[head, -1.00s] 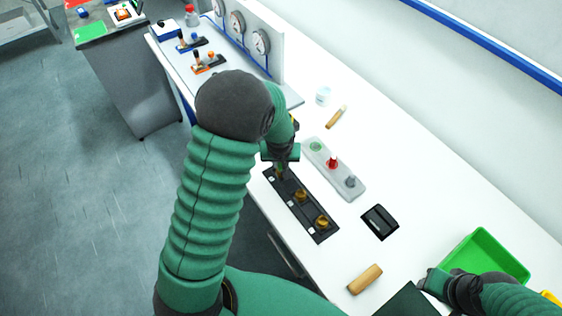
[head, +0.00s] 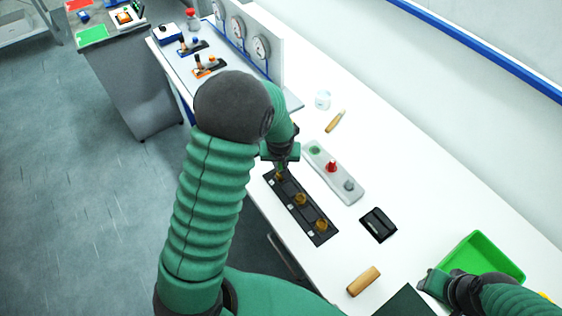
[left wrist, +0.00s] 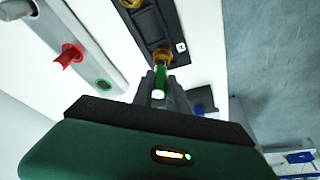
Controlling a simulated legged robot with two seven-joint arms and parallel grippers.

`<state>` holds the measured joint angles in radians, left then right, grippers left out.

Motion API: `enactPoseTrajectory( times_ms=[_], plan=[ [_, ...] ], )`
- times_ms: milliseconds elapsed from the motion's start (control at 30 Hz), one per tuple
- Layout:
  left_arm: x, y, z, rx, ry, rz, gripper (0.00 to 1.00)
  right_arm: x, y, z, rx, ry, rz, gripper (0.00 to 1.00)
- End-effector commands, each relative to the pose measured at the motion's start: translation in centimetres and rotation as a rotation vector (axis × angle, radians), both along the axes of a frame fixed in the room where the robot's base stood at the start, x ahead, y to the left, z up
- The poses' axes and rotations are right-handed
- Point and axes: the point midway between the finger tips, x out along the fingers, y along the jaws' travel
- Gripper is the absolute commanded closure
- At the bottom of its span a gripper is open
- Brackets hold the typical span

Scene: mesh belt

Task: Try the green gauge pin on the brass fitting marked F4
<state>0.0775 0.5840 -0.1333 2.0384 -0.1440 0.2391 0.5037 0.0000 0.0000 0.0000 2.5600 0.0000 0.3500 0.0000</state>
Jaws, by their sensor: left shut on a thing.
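My left gripper (head: 281,163) is shut on the green gauge pin, above the far end of a black rack (head: 312,228). The green pin (left wrist: 160,82) shows between the fingers in the left wrist view. Its far end meets a brass fitting (left wrist: 161,56) there; I cannot tell whether it is inside the bore. That fitting (head: 281,175) is the farthest of three in the rack, with a middle one (head: 300,198) and a near one (head: 321,225). The white label (left wrist: 181,47) beside it is too small to read. My right gripper (head: 434,284) is by the green tray; its jaws are unclear.
A grey pin holder (head: 322,163) beside the rack carries a red pin (head: 331,166) and a grey pin (head: 349,185); its green-ringed place (head: 314,149) is empty. A black block (head: 378,225), wooden handle (head: 363,281) and green tray (head: 487,256) lie nearer. Gauges (head: 261,48) stand behind.

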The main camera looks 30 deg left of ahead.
Motion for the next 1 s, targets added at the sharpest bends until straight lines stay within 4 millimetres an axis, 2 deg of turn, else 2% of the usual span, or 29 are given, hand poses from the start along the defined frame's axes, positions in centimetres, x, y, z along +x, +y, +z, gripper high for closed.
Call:
enactPoseTrajectory(
  times_ms=[167, 700, 1000],
  plan=[
    [0.0, 0.0, 0.5, 0.001, -0.001, 0.000, 1.00, 0.0, 0.0, 0.4, 0.000, 0.000, 0.000, 0.64],
    [0.0, 0.0, 5.8, 0.001, -0.001, 0.000, 1.00, 0.0, 0.0, 4.7, 0.000, 0.000, 0.000, 0.64],
    [0.0, 0.0, 6.0, 0.000, 0.000, 0.000, 1.00, 0.0, 0.0, 4.8, 0.000, 0.000, 0.000, 0.64]
  ],
)
